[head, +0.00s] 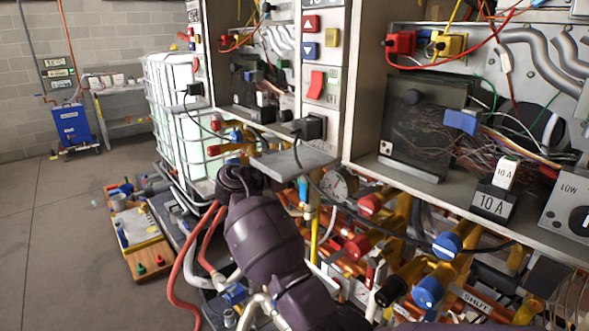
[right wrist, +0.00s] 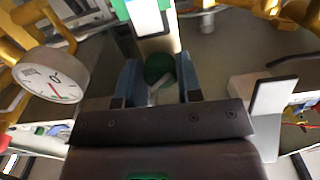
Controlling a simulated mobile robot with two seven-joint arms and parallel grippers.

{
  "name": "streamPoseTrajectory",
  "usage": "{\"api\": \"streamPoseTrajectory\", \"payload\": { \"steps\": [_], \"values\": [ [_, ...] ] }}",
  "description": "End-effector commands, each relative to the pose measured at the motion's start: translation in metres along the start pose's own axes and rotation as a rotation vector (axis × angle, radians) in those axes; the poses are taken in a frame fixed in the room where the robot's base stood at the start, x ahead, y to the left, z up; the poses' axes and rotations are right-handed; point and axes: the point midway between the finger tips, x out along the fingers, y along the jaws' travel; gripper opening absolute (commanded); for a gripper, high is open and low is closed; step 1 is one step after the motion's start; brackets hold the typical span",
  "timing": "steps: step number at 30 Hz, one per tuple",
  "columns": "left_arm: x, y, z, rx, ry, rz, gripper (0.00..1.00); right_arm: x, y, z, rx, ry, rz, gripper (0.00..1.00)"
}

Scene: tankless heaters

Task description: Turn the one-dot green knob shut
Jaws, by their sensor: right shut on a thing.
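A dark green knob (right wrist: 160,69) sits between the two blue-grey fingers of my right gripper (right wrist: 160,84) in the right wrist view. The gripper is shut on it. No dot mark on the knob can be made out in this view. In the head view my dark purple arm reaches up from the bottom in front of the pipework, and its fingers and the held knob are hidden. My left gripper is in neither view.
A round pressure gauge (head: 338,185) is close beside my arm; it also shows in the right wrist view (right wrist: 52,76). Blue valve knobs (head: 447,245), red valve knobs and yellow pipes crowd the right. A grey ledge (head: 292,161) juts out above. Open floor (head: 70,215) lies left.

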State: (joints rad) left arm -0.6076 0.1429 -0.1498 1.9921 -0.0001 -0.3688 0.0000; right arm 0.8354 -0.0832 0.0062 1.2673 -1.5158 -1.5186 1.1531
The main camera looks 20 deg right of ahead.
Motion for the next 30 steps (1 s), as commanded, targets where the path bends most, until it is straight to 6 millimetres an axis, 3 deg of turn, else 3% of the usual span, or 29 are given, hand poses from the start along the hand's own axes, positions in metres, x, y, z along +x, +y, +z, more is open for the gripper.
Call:
{"api": "streamPoseTrajectory", "payload": {
  "steps": [11,17,30],
  "values": [
    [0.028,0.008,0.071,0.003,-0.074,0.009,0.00,0.001,-0.002,0.011,0.220,-0.001,0.000,0.09],
    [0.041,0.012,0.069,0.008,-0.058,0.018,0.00,0.001,-0.003,0.011,0.361,-0.002,0.000,0.09],
    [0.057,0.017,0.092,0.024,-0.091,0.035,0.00,0.001,-0.003,0.006,0.648,0.000,0.001,0.09]
  ]
}}
